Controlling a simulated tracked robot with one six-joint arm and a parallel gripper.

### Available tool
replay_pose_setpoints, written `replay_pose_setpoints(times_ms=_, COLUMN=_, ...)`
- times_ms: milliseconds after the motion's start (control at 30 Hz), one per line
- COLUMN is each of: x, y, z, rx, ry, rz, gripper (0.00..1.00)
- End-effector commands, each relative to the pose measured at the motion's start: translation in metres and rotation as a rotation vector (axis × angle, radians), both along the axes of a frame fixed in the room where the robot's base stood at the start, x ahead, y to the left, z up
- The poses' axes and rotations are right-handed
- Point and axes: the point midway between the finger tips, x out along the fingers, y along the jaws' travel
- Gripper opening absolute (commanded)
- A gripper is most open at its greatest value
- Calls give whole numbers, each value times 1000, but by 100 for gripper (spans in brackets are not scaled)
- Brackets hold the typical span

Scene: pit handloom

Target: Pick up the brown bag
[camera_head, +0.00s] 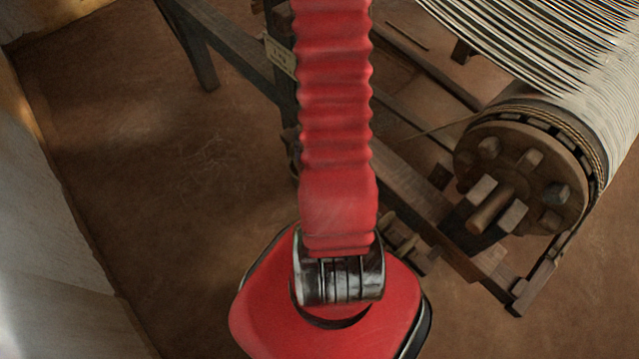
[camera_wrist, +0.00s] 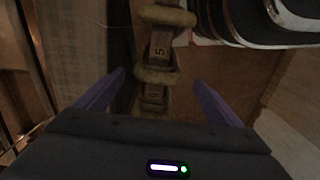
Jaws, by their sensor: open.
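My gripper (camera_wrist: 158,78) shows in the wrist view with two purple fingers spread apart, open and empty. Between and beyond the fingers is a narrow brown thing (camera_wrist: 160,48) with thick tan bands across it and a small "5" on its face. I cannot tell whether this is the brown bag, or how far it is from the fingertips. No clear bag shape shows in the head view, where my red arm covers the middle and my gripper is out of sight.
The loom's wooden frame (camera_head: 440,225) runs diagonally behind my arm. A round beam end (camera_head: 520,165) with pale warp threads (camera_head: 560,45) is at the right. A pale tag (camera_head: 281,55) hangs by a post. Brown floor (camera_head: 150,160) is open at left, beside a pale wall (camera_head: 40,220).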

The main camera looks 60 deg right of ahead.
Motion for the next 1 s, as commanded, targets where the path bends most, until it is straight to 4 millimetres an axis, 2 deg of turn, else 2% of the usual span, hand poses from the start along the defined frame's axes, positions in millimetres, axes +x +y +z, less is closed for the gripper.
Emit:
replay_pose_setpoints(times_ms=433, x=0, y=0, z=-5, rx=0, ry=0, rz=0, gripper=89)
replay_pose_setpoints(times_ms=900, x=0, y=-3, z=-47, rx=1, ry=1, rz=0, gripper=89)
replay_pose_setpoints(times_ms=1000, x=0, y=-3, z=-51, rx=0, ry=0, rz=0, gripper=89)
